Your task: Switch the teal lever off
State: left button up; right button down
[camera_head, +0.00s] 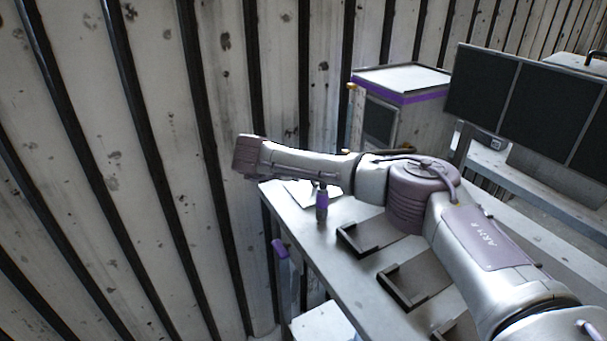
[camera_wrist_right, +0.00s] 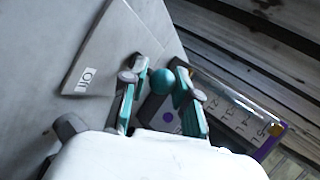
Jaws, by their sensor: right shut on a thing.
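The teal lever (camera_wrist_right: 162,82) shows its round ball knob in the right wrist view, beside a pale plate with a small 0/1 label (camera_wrist_right: 83,80). My right gripper (camera_wrist_right: 156,88) has its teal-padded fingers on either side of the knob and is shut on it. The lever's shaft and its base are mostly hidden, so I cannot tell its position. In the head view my right arm reaches in from the right across the bench; neither the lever nor the gripper's fingers can be made out there. My left gripper is not in view.
In the head view a grey bench (camera_head: 285,215) carries black brackets (camera_head: 414,285) and a purple-handled tool (camera_head: 322,203). A cabinet with a purple band (camera_head: 404,97) and dark panels (camera_head: 535,105) stand behind. A purple-edged numbered panel (camera_wrist_right: 240,115) lies close to the right finger.

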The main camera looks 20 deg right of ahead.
jog(key=shift+d+r+h, duration=0.2)
jog(key=shift+d+h, duration=0.2)
jog(key=c, duration=1.2)
grip_release()
jog(key=o, duration=0.3)
jog(key=shift+w+f, duration=0.1)
jog(key=shift+f, duration=0.2)
jog(key=shift+a+r, duration=0.3)
jog(key=shift+a, duration=0.25)
jog(key=v, duration=1.1)
jog(key=shift+d+r, duration=0.15)
jog(key=shift+d, duration=0.1)
